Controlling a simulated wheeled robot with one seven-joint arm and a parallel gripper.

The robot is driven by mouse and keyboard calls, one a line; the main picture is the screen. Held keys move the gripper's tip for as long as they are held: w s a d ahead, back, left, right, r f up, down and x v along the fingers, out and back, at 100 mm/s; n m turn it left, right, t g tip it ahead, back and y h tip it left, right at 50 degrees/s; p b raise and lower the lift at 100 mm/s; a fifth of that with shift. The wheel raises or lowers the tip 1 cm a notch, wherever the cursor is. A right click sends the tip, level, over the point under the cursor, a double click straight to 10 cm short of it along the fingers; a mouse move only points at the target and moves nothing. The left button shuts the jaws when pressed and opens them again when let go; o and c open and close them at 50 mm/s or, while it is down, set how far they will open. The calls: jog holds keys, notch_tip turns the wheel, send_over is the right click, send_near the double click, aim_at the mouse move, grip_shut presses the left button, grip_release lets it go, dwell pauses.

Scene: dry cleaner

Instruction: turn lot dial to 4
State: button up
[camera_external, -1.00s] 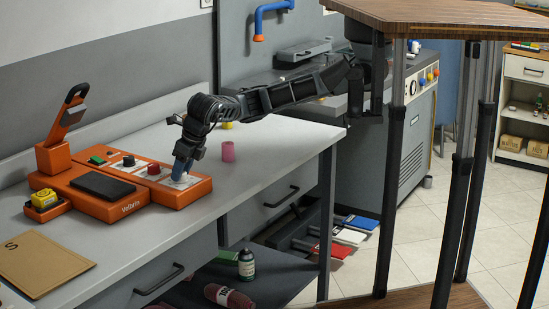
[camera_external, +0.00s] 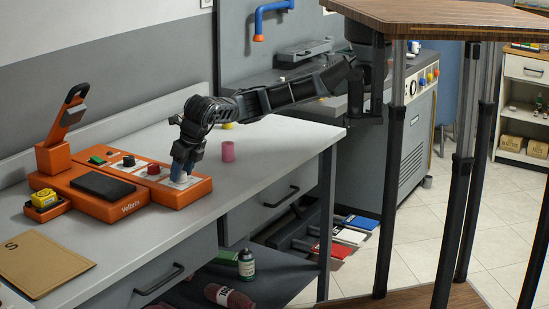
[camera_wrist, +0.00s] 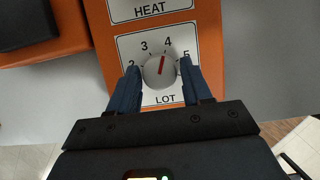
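The lot dial (camera_wrist: 159,71) is a round light-grey knob with a red pointer line, on a white plate marked LOT with numbers around it. In the wrist view the pointer points up and slightly right, toward the 4. The 2 and 5 are partly covered by my fingers. My gripper (camera_wrist: 160,68) is open, with one blue finger on each side of the knob. The left finger is very close to the knob; I cannot tell whether it touches. A small gap shows on the right. In the external view my gripper (camera_external: 182,172) is at the right end of the orange machine (camera_external: 118,209).
A HEAT plate (camera_wrist: 150,8) lies just beyond the LOT plate. A red knob (camera_external: 154,169) and a black knob (camera_external: 129,161) are farther left on the machine.

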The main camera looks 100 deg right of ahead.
aim_at(190, 184)
jog(key=shift+o, duration=1.4)
jog(key=shift+r, duration=0.1)
jog(key=v, duration=0.7)
jog(key=shift+r+p, duration=0.3)
jog(key=shift+p, duration=0.15)
jog(key=shift+s+a, duration=0.1)
